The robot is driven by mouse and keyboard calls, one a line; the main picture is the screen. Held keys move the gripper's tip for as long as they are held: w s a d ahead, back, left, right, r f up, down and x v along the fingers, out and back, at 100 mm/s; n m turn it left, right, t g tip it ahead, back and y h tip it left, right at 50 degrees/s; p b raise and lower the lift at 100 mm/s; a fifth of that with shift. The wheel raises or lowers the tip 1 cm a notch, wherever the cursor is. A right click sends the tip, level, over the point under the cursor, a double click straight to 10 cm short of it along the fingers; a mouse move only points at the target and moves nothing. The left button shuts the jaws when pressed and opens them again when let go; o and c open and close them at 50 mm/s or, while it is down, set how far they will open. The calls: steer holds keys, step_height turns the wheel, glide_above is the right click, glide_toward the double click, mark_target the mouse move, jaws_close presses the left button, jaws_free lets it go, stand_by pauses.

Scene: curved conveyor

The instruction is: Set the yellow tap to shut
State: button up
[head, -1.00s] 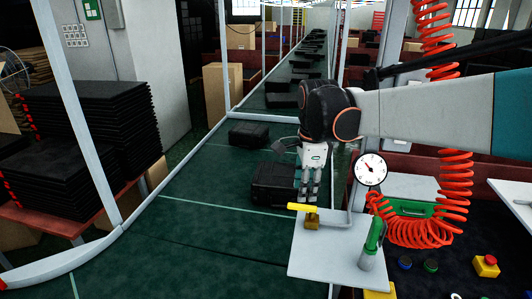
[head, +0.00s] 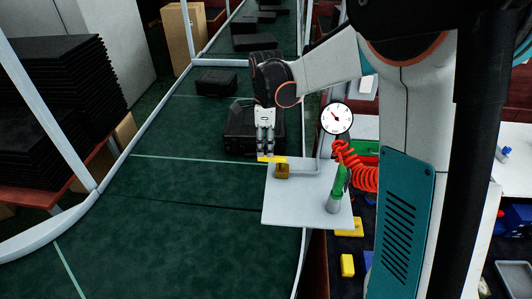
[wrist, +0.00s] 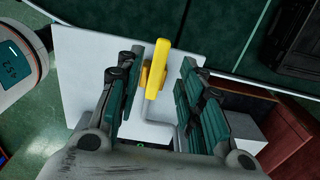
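The yellow tap handle (head: 272,159) lies level on its brass body (head: 282,172), on a white plate (head: 295,208) in the head view. It points left there, roughly in line with the grey pipe (head: 305,172) at the tap. My gripper (head: 266,155) hangs fingers down at the handle's left end. In the wrist view, my gripper (wrist: 160,88) is open, and the yellow handle (wrist: 158,65) shows between its two fingers, with gaps on both sides. I cannot tell the exact height of the fingertips over the handle.
A round gauge (head: 336,118) stands behind the plate. A green-handled tool (head: 340,183) stands in a grey holder at the plate's right, near a red coiled hose (head: 362,172). A black case (head: 240,130) lies on the green conveyor (head: 170,215) behind my gripper.

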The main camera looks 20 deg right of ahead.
mark_target(272, 159)
steer(key=shift+f, duration=2)
steer(key=shift+c, duration=0.2)
jaws_close()
